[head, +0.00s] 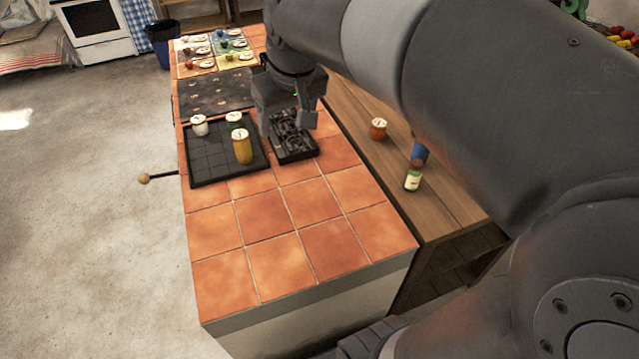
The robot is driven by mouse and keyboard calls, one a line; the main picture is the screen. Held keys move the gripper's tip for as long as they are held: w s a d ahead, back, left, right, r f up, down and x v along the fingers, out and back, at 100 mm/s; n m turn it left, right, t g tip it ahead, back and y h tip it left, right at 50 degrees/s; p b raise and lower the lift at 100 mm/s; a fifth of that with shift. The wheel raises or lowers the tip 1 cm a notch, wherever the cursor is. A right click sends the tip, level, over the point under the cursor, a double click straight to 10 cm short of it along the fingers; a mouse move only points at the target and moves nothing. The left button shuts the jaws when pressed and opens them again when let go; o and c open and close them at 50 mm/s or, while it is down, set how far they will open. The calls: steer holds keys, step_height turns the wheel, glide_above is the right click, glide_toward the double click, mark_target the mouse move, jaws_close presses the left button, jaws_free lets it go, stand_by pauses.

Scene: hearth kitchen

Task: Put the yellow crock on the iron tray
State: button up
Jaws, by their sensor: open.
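The yellow crock (242,147) has a pale lid and stands upright on a flat black tray with a grid of lines (205,172), near its right side. This looks like the iron tray. My gripper partly hides that smaller tray.
The tiled counter (250,265) is clear in front of the trays. A dark patterned mat (215,92) and several coloured place settings lie behind.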

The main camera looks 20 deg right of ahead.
steer(key=s+f+m+t, duration=0.1)
steer(key=s+f, duration=0.1)
steer(key=s, duration=0.5)
steer(key=s+d+f+m, duration=0.1)
steer(key=s+f, duration=0.2)
steer(key=s, duration=0.5)
steer(key=shift+t, duration=0.4)
